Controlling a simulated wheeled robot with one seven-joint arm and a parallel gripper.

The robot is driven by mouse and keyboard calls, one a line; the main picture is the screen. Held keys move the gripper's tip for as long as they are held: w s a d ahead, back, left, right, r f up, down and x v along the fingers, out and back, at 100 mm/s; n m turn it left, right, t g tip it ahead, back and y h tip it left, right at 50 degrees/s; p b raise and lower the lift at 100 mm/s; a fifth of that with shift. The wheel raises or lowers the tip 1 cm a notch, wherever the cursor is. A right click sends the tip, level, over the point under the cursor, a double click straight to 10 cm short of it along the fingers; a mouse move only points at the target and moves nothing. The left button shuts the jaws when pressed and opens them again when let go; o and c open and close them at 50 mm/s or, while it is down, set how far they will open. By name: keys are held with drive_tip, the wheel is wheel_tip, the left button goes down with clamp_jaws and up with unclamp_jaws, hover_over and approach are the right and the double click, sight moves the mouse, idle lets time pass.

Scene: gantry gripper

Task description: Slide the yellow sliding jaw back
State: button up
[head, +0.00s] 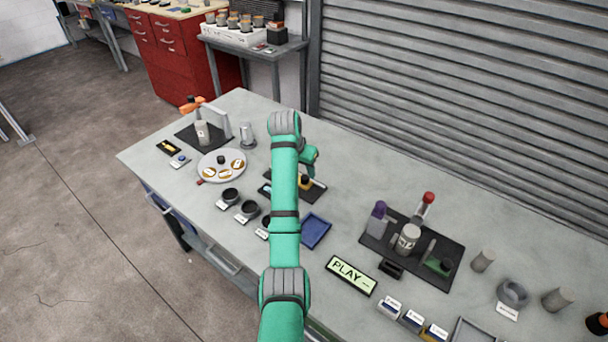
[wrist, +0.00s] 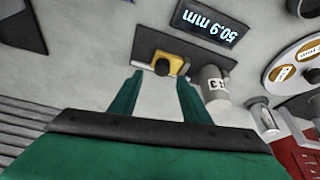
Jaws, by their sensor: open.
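The yellow sliding jaw (wrist: 174,66), with a black knob (wrist: 162,67) on it, sits on a dark base plate (wrist: 146,44) in the wrist view. My gripper (wrist: 160,76) is open, with its two green fingertips just short of the jaw in the picture, one to either side of the knob. I see no contact, and the height gap cannot be told. In the head view the jaw (head: 305,182) shows beside my arm, which hides part of the plate.
A display reading 50.9 mm (wrist: 212,22) lies beyond the plate. In the head view a round white plate (head: 221,178) is to the left, a blue tray (head: 315,232) in front, and a dark mat with bottles (head: 376,250) to the right.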

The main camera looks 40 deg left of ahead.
drive_tip(key=shift+v, duration=2.65)
